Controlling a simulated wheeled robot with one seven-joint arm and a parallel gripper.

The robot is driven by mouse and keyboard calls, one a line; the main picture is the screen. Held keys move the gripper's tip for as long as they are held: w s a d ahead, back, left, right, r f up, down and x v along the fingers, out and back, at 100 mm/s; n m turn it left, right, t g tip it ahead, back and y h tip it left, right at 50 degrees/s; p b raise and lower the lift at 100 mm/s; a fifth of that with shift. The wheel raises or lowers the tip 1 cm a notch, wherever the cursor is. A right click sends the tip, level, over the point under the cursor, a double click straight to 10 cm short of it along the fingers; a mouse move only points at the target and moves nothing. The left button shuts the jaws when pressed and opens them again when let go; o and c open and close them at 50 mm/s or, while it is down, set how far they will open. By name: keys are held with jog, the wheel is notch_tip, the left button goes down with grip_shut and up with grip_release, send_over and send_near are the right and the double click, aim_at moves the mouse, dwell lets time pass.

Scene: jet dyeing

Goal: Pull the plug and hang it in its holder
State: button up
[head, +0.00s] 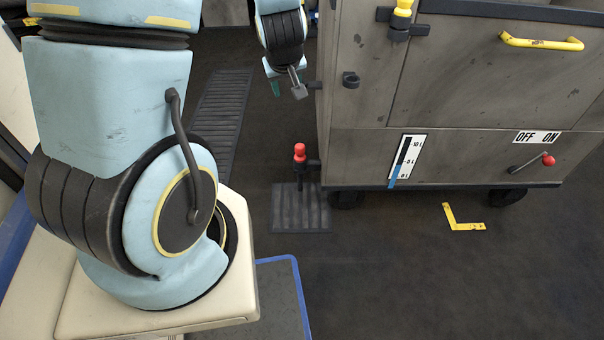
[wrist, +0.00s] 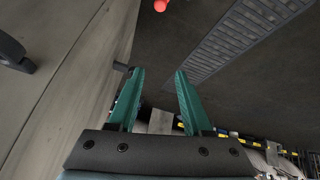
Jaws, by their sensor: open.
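A red-topped plug (head: 300,152) with a dark lower part stands upright at the lower left corner of the grey machine, beside a short dark fitting. Its red top also shows at the upper edge of the wrist view (wrist: 161,5). My gripper (head: 287,90) is open and empty, above the plug and left of the machine. Its green fingers (wrist: 160,73) are apart with nothing between them.
The machine (head: 360,145) carries a yellow-topped piece (head: 403,14) in a black bracket, a yellow handle (head: 541,43), a level gauge (head: 407,160) and a red-knobbed lever (head: 547,160) under OFF/ON. A floor grate (head: 300,208) lies below the plug.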

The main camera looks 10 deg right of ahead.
jog(key=w+d+f+n+t+y+b, duration=0.1)
jog(key=d+f+t+b, duration=0.1)
jog(key=f+b, duration=0.55)
jog(key=d+f+t+y+b, duration=0.1)
jog(key=d+f+b, duration=0.25)
jog(key=f, duration=0.75)
jog(key=t+y+b, duration=0.2)
jog(key=t+b, duration=0.3)
jog(key=b, duration=0.7)
send_near(301, 155)
jog(key=f, duration=0.1)
jog(key=b+x, duration=0.1)
jog(key=x, duration=0.4)
jog(key=shift+w+b, duration=0.1)
jog(key=shift+b, duration=0.25)
jog(key=shift+r+b+x, duration=0.2)
jog(key=shift+b+x, duration=1.6)
jog(key=shift+x, duration=1.3)
jog(key=shift+w+r, duration=0.1)
grip_shut()
